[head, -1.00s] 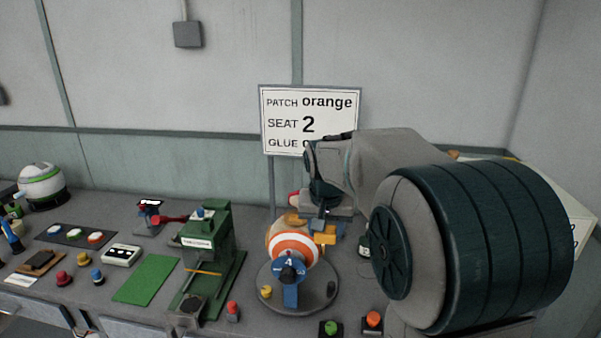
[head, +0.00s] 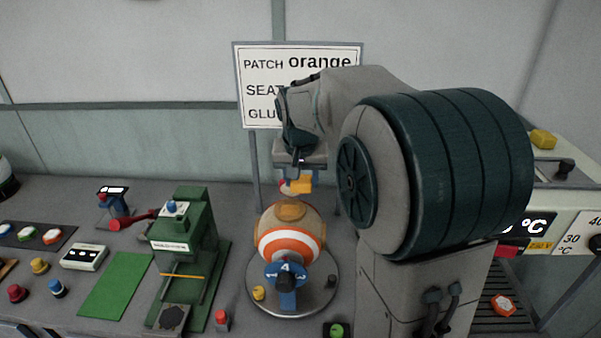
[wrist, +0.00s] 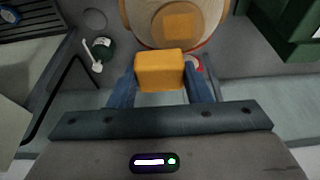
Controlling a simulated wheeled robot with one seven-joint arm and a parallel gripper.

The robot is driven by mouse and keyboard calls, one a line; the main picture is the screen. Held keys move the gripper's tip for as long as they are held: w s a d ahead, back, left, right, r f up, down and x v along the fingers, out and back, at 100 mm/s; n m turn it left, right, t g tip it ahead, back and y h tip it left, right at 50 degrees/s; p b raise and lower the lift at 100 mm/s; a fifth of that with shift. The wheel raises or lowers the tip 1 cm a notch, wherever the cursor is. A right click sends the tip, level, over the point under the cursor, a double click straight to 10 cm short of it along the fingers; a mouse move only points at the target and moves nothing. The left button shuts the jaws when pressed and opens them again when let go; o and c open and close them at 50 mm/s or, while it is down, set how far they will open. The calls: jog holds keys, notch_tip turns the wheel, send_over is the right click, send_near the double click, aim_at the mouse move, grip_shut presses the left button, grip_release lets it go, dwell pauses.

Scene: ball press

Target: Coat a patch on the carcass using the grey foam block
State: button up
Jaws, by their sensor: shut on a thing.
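The carcass is a ball with orange and white bands (head: 291,244) and a tan top, on a round grey turntable (head: 322,294). The wrist view shows its tan top (wrist: 146,14) with a square, darker orange patch (wrist: 178,25). My gripper (head: 299,184) is above the ball's top, apart from it in the head view. It is shut on a yellow-orange block (wrist: 160,70), held between blue fingers; the block also shows in the head view (head: 301,185). The held block does not look grey, and I cannot make out a grey foam block elsewhere.
A green press (head: 187,245) with a red lever stands left of the ball. A dark green bottle (wrist: 104,47) with a white part is near the ball. A sign (head: 262,75) stands behind. My arm hides the area right of the turntable.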

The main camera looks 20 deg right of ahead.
aim_at(301, 192)
notch_tip(301, 192, down, 6)
jog(key=b, duration=0.3)
jog(key=shift+b, duration=0.4)
jog(key=shift+w+a+f, duration=0.15)
jog(key=shift+w+a, duration=0.2)
jog(key=shift+a, duration=0.45)
jog(key=shift+w+a+f, duration=0.1)
jog(key=shift+w+a, duration=0.2)
jog(key=shift+a, duration=0.45)
jog(key=shift+w+a+f+p, duration=0.15)
jog(key=shift+w+a, duration=0.1)
jog(key=shift+a, duration=0.45)
jog(key=shift+w+a+r+p, duration=0.15)
jog(key=shift+w+a, duration=0.1)
jog(key=shift+a, duration=0.45)
jog(key=shift+d+f, duration=0.1)
jog(key=shift+d, duration=0.2)
jog(key=shift+s+d, duration=0.4)
jog(key=shift+d, duration=0.5)
jog(key=shift+s+d, duration=0.35)
jog(key=shift+d, duration=0.5)
jog(key=shift+s+d, duration=0.3)
jog(key=shift+d, duration=0.5)
notch_tip(301, 192, up, 2)
jog(key=shift+d+r+p, duration=0.1)
jog(key=shift+r+p, duration=0.1)
jog(key=shift+p, duration=0.2)
jog(key=shift+r+p, duration=2.05)
jog(key=shift+r, duration=0.85)
